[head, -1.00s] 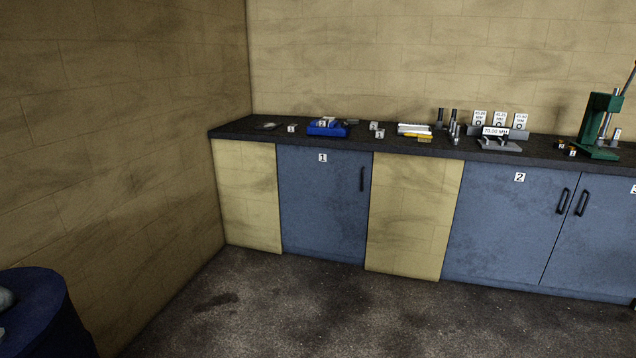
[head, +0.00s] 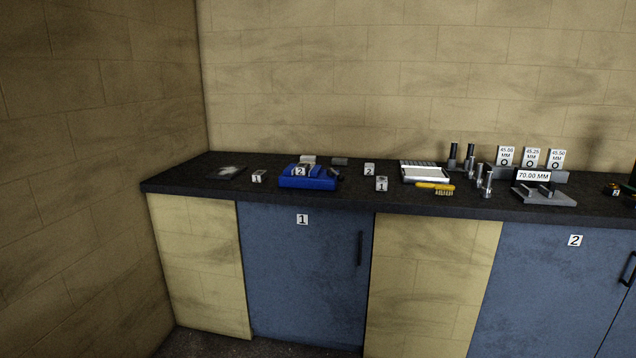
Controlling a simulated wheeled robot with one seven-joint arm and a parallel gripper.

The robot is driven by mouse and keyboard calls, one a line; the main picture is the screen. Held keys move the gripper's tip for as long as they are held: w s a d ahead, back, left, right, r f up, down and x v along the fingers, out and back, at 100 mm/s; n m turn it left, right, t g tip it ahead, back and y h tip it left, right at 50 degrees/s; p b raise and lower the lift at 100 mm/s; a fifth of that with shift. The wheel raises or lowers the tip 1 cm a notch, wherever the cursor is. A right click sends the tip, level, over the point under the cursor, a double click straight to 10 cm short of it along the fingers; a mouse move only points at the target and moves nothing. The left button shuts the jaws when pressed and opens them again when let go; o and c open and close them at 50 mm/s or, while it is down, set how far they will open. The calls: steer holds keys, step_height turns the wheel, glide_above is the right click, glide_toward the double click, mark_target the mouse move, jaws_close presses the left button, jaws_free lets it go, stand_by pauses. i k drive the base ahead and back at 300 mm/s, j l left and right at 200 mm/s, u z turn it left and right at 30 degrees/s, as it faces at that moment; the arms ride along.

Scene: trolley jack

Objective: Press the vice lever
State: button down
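No vice lever can be made out clearly. A low blue object (head: 308,183) sits on the dark worktop (head: 400,202), left of the middle, with small grey pieces and number tags on it. It is too small to tell whether it is a vice or a holder. My gripper is not in view.
Blue cupboard doors, numbered 1 (head: 302,270) and 2 (head: 545,280), front the counter. A white tray (head: 424,172), yellow brush (head: 435,187), metal pins (head: 487,182) and labelled grey blocks (head: 545,197) stand on top. A wall (head: 80,180) closes off the left.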

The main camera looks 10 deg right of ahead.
mark_target(336, 173)
steer(key=i, duration=2.4)
steer(key=u, duration=0.55)
